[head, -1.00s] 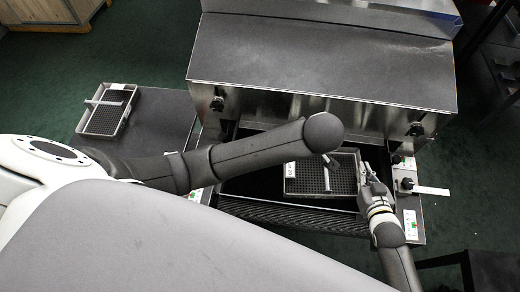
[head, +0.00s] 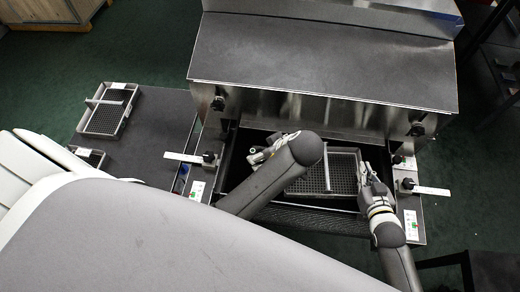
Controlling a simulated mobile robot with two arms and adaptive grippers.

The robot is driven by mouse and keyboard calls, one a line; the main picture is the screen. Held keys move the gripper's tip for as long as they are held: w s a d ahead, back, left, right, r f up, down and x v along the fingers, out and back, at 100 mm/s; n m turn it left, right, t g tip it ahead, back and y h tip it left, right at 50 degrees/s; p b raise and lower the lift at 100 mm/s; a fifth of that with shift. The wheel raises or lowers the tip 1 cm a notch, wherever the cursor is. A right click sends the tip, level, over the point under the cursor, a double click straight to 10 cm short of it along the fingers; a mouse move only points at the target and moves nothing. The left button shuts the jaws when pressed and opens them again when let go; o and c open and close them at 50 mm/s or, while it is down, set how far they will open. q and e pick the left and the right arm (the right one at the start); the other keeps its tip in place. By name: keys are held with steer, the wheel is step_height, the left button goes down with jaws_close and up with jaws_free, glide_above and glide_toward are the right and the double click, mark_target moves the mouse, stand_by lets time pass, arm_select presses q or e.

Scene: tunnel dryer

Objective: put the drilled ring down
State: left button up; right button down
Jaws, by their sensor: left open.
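I cannot make out the drilled ring in the head view. My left gripper (head: 257,155) shows past the end of my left arm, over the dark bay at the dryer's mouth, left of a grey mesh tray (head: 343,160). It is open, and my forearm partly hides it and the tray's left side. The tray has a grid floor and a pale bar across it. My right gripper (head: 363,172) is at the tray's right edge; whether its fingers are closed on the rim is unclear.
The steel dryer (head: 325,70) stands behind the bay. Clamps with pale levers flank the bay, left (head: 185,157) and right (head: 430,190). The table's middle is clear.

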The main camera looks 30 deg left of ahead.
mark_target(257, 148)
arm_select(q)
steer(key=shift+x, duration=3.55)
steer(key=shift+w+a+r, duration=0.1)
steer(key=shift+w, duration=0.05)
jaws_close()
steer(key=shift+r, duration=0.1)
